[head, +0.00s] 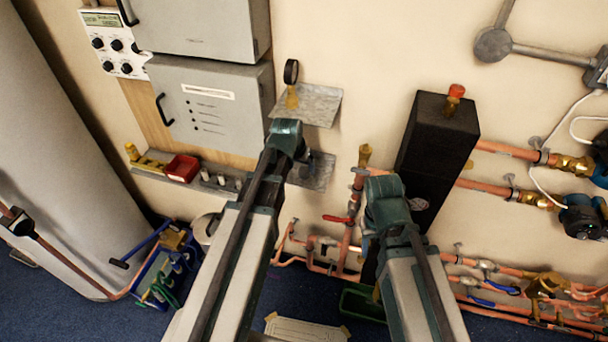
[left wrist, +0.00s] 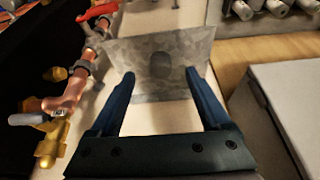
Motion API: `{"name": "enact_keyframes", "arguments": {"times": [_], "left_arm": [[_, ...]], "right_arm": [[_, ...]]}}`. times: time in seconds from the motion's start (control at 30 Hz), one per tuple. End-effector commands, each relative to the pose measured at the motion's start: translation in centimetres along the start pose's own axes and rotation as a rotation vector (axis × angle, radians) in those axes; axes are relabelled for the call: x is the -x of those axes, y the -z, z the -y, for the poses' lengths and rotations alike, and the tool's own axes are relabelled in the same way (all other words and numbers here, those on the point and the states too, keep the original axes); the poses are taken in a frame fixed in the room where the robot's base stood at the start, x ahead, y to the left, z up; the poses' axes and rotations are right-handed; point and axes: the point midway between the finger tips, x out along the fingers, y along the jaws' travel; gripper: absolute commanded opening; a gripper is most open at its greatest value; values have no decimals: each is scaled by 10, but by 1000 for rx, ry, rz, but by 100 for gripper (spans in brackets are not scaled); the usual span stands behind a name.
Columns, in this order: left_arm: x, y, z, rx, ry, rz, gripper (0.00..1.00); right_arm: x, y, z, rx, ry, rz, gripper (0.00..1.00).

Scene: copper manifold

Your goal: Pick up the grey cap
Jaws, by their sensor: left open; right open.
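A dark grey round shape (left wrist: 160,65) shows on the galvanised plate (left wrist: 140,50) in the left wrist view. It may be the grey cap, but I cannot tell whether it stands up from the plate. My left gripper (left wrist: 164,82) is open, with its two blue fingers on either side of the shape in the picture. Nothing is between the fingers. In the head view the lower metal plate (head: 323,171) is partly behind my left arm, and no cap can be made out on it. My right arm shows in the head view, but its fingers are hidden.
A shelf holds a red tray (head: 181,168) and several pale cylinders (left wrist: 277,7). A black column (head: 437,150) and copper pipes (head: 505,190) stand right. A grey cabinet (head: 215,108) is at upper left.

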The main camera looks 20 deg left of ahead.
Motion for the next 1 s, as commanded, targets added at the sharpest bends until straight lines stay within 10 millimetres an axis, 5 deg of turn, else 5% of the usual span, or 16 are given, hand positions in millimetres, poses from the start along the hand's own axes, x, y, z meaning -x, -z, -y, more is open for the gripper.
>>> {"name": "enact_keyframes", "arguments": {"times": [0.33,0.67,1.0], "left_arm": [[-46,4,1,0,0,0,81],[-48,5,1,0,0,0,79],[-48,5,1,0,0,0,18]], "right_arm": [[-41,2,4,0,0,0,50],[-42,2,4,0,0,0,50],[-42,2,4,0,0,0,50]]}}
